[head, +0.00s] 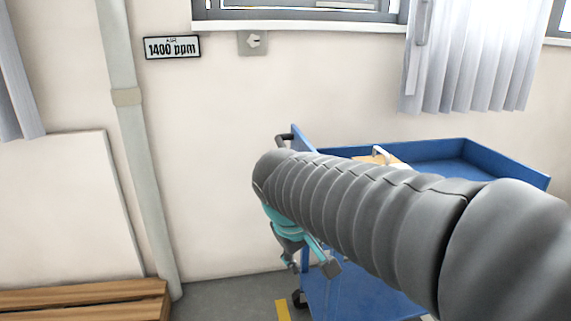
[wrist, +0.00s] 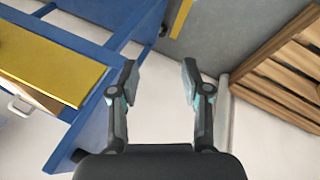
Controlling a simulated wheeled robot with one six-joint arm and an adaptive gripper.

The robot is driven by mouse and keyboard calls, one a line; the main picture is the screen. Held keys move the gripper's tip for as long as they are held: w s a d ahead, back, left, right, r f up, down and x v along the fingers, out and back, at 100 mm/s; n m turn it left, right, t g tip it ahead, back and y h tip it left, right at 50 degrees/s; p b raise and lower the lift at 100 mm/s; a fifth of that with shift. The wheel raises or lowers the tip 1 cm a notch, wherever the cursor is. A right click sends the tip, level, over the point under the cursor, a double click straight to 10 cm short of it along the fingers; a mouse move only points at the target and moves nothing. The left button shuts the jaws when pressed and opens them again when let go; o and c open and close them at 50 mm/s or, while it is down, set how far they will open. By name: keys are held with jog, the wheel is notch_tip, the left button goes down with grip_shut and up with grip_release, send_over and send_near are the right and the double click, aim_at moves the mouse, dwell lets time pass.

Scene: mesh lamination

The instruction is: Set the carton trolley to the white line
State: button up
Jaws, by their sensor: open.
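The blue trolley (head: 462,152) stands by the wall at the right in the head view, partly hidden behind my grey arm. A tan carton (head: 372,159) shows on it just above my arm. In the wrist view the trolley (wrist: 122,25) fills the left side, with a yellow panel (wrist: 48,62) over it. My gripper (head: 312,266) is at the trolley's left end in the head view, below its dark handle (head: 284,138). In the wrist view my gripper (wrist: 160,78) has its fingers apart with nothing between them. I see no white line; a yellow floor strip (head: 283,310) shows.
A wooden pallet (head: 85,300) lies at the lower left and also shows at the right in the wrist view (wrist: 285,65). A pipe (head: 140,150) runs down the wall. Grey floor (head: 225,297) is clear between pallet and trolley.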

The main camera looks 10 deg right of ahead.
jog(key=w+a+r+t+h+b, duration=0.1)
jog(key=w+a+r+h+b, duration=0.2)
jog(key=w, duration=0.5)
jog(key=w+a+r+t+h, duration=0.1)
jog(key=w+a+r+h, duration=0.35)
jog(key=w, duration=0.25)
jog(key=w+a+r+t+h+b, duration=0.15)
jog(key=w+r+h, duration=0.25)
jog(key=w, duration=0.4)
jog(key=shift+g, duration=0.45)
jog(key=b+x, duration=0.1)
jog(key=x, duration=1.1)
jog(key=shift+w+d+f, duration=0.2)
jog(key=shift+d, duration=0.15)
grip_shut()
